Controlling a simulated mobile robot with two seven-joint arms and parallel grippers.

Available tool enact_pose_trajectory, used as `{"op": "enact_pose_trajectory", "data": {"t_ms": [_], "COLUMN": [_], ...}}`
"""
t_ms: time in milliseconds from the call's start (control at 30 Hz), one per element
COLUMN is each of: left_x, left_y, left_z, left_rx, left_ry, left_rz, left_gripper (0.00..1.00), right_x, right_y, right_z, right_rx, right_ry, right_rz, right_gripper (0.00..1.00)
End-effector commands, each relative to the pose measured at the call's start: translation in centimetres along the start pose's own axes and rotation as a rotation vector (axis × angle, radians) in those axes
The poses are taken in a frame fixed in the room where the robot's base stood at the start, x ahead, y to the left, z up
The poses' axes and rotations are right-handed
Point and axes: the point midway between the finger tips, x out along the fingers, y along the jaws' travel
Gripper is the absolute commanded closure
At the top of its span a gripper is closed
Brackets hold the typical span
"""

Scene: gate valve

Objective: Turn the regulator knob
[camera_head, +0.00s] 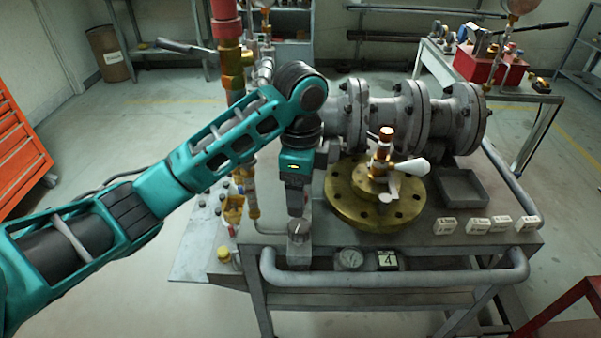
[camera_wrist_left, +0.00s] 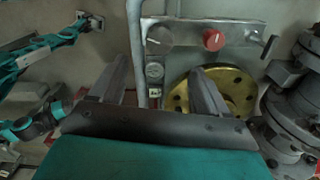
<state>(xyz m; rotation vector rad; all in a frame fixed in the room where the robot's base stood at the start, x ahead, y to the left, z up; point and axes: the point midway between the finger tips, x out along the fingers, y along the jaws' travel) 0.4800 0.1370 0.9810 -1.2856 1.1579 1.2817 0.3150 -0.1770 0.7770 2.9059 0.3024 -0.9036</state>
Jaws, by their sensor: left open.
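A grey round knob (camera_head: 299,228) sits on the near left corner of the workbench. In the left wrist view the grey knob (camera_wrist_left: 158,38) shows on a grey plate, beside a red knob (camera_wrist_left: 213,39). My left gripper (camera_head: 296,212) points down just above the grey knob in the head view. I cannot tell how large the gap to the knob is. The red knob is not visible in the head view. My right gripper is not in view.
A brass flange (camera_head: 345,208) and a grey flanged valve body (camera_head: 385,115) stand right of the gripper. A pipe rail (camera_head: 390,280), gauge (camera_head: 350,258) and label (camera_head: 388,260) are along the front. A red vertical pipe (camera_head: 227,25) rises behind my arm. White tags (camera_head: 478,226) lie at right.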

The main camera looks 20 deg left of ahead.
Motion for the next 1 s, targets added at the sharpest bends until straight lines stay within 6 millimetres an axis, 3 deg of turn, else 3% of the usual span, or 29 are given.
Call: {"op": "enact_pose_trajectory", "data": {"t_ms": [267, 667, 833, 1000], "left_x": [-3.1, -3.5, -2.5, 1.2], "left_y": [0.0, 0.1, 0.6, 3.3], "left_z": [0.0, 0.0, -0.4, -2.1], "left_rx": [0.0, -0.001, -0.012, -0.08], "left_ry": [-0.001, 0.0, 0.016, 0.092], "left_rz": [-0.001, 0.002, 0.001, -0.006], "left_gripper": [0.24, 0.24, 0.24, 0.24], "right_x": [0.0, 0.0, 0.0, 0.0], "right_y": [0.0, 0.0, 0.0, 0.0], "right_z": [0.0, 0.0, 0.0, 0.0], "right_rx": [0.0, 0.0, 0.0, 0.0], "right_ry": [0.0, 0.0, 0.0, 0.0], "right_rz": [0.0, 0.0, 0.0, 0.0], "right_gripper": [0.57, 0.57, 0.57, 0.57]}}
